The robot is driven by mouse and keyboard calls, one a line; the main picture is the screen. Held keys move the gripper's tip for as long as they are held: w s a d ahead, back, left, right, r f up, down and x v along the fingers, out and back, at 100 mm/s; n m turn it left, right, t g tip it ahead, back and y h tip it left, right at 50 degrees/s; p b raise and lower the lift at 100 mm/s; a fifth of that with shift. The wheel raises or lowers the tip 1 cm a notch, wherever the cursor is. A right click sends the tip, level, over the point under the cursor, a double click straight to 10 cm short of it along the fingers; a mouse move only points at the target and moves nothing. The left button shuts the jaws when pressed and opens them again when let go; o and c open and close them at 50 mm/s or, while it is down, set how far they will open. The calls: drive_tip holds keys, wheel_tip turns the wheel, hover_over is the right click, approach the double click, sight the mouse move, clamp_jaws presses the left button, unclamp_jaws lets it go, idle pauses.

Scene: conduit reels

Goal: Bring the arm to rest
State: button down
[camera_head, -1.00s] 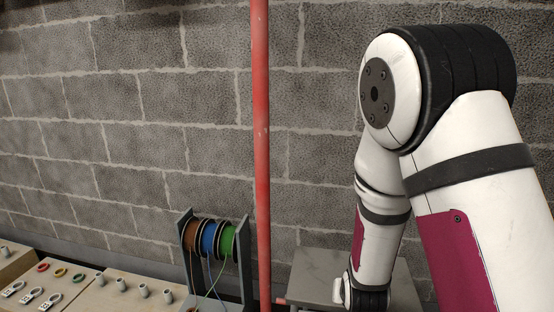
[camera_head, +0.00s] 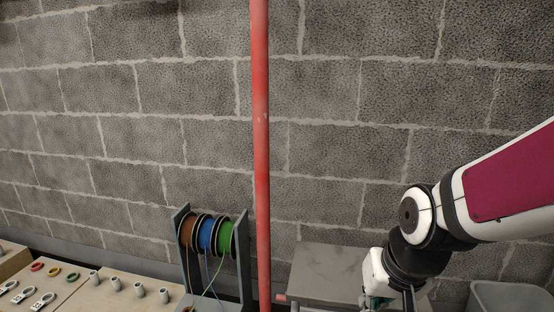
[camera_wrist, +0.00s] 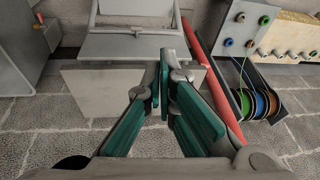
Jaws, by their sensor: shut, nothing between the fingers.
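My arm shows at the right of the head view, its upper link coming in from the right edge and its wrist hanging down near the grey table. My gripper (camera_wrist: 164,92) is in the middle of the wrist view, with green finger pads converging at the tips. It is shut and empty. In the head view only a small greenish part of it shows at the bottom edge, and its fingertips are out of frame. In the wrist view the fingers point toward a grey table or cabinet (camera_wrist: 95,95); I cannot tell the gap to it.
A red pole (camera_head: 262,150) stands left of my arm. Left of it is a reel rack (camera_head: 183,255) with brown, blue and green reels. A wooden board (camera_head: 115,285) with pegs and rings is at lower left. A grey bin (camera_head: 510,298) is at lower right.

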drive_tip(key=s+d+r+n+g+h+b, duration=0.1)
drive_tip(key=s+r+g+b, duration=0.1)
drive_tip(key=s, duration=0.9)
drive_tip(key=s+d+r+g+b, duration=0.1)
drive_tip(key=s+d+r+b, duration=0.1)
drive_tip(key=s, duration=0.9)
wheel_tip(320, 180, up, 31)
drive_tip(key=t+p, duration=0.3)
drive_tip(key=p, duration=2.6)
drive_tip(key=shift+w+d+t, duration=0.15)
drive_tip(key=shift+w+t, duration=0.1)
drive_tip(key=shift+t, duration=0.15)
